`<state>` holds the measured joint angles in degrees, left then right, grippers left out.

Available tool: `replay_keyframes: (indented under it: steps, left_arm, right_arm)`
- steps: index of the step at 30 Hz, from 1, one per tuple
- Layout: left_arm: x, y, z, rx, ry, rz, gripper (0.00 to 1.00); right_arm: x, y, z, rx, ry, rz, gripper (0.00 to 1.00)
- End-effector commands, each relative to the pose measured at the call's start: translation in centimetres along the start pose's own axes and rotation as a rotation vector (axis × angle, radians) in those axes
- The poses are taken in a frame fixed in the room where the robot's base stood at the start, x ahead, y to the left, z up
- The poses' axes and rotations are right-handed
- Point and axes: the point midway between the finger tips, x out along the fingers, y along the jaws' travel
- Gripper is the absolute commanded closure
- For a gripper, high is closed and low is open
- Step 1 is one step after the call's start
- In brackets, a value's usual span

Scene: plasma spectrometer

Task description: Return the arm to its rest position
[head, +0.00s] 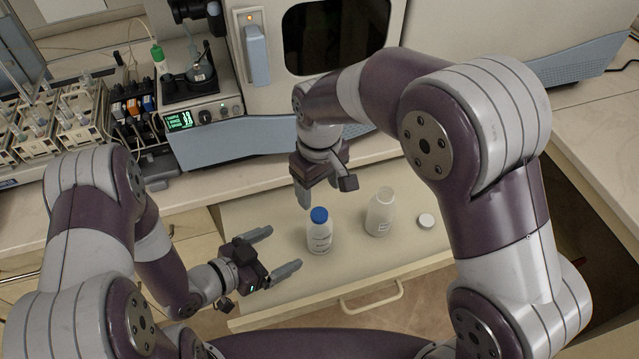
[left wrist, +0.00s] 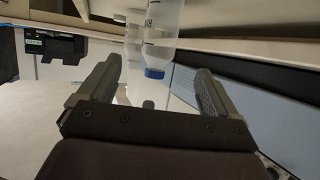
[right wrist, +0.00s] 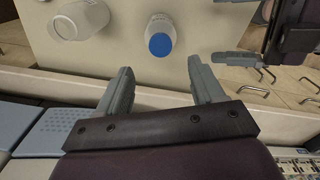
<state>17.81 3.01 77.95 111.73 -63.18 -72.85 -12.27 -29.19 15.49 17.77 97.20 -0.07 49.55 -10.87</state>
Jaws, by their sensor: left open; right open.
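My left gripper (head: 278,254) is open and empty, left of a white bottle with a blue cap (head: 319,232). The bottle stands upright on the pulled-out drawer top and is apart from the fingers. In the left wrist view the blue-capped bottle (left wrist: 160,45) shows beyond the open fingers. My right gripper (head: 305,198) is open above and behind the bottle. In the right wrist view its fingers (right wrist: 160,85) hold nothing, and the blue-capped bottle (right wrist: 161,36) stands beyond them. The right gripper's fingers are only partly visible in the head view.
An open clear bottle (head: 381,212) stands to the right, with a white cap (head: 425,221) lying beside it. The instrument (head: 285,140) stands behind the drawer. A hotplate-like device (head: 195,105) and tube racks (head: 60,120) are at the back left. The drawer handle (head: 372,298) faces front.

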Motion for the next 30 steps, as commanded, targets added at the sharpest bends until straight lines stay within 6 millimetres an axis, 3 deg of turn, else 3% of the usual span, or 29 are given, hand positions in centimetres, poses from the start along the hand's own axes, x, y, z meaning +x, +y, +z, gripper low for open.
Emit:
replay_keyframes:
  steps: [11, 14, 17, 19, 21, 23, 25, 27, 30]
  left_arm:
    - [0.0, 0.0, 0.0, -0.001, 0.0, 0.0, 0.08]
    - [0.0, 0.1, 1.2, -0.018, -0.056, 0.004, 0.08]
    - [-1.1, -0.4, 5.6, -0.104, -0.295, -0.045, 0.08]
    - [-3.5, -2.8, 8.3, -0.187, -0.536, -0.146, 0.08]
    - [-6.9, -5.2, 9.1, -0.298, -0.776, -0.273, 0.08]
    - [-10.1, -6.2, 8.0, -0.423, -0.95, -0.382, 0.08]
    - [-12.8, -5.8, 5.2, -0.584, -1.079, -0.478, 0.08]
    - [-13.9, -4.5, 1.9, -0.712, -1.126, -0.523, 0.08]
    - [-13.7, -3.4, -2.1, -0.785, -1.091, -0.536, 0.08]
  right_arm:
    - [0.0, 0.0, 0.0, 0.0, 0.0, 0.0, 0.33]
    - [0.0, 0.1, -0.3, 0.014, 0.015, 0.003, 0.33]
    - [0.9, 0.0, 0.1, 0.044, 0.029, 0.004, 0.33]
    - [1.6, 0.0, 1.7, 0.085, 0.037, 0.005, 0.33]
    - [2.1, 1.1, 4.2, 0.164, 0.049, 0.006, 0.33]
    - [2.3, 2.4, 7.0, 0.253, 0.063, 0.009, 0.33]
    - [2.4, 3.8, 10.6, 0.364, 0.079, 0.014, 0.33]
    - [2.4, 4.8, 13.8, 0.463, 0.091, 0.019, 0.33]
    - [2.3, 5.7, 17.4, 0.571, 0.096, 0.025, 0.33]
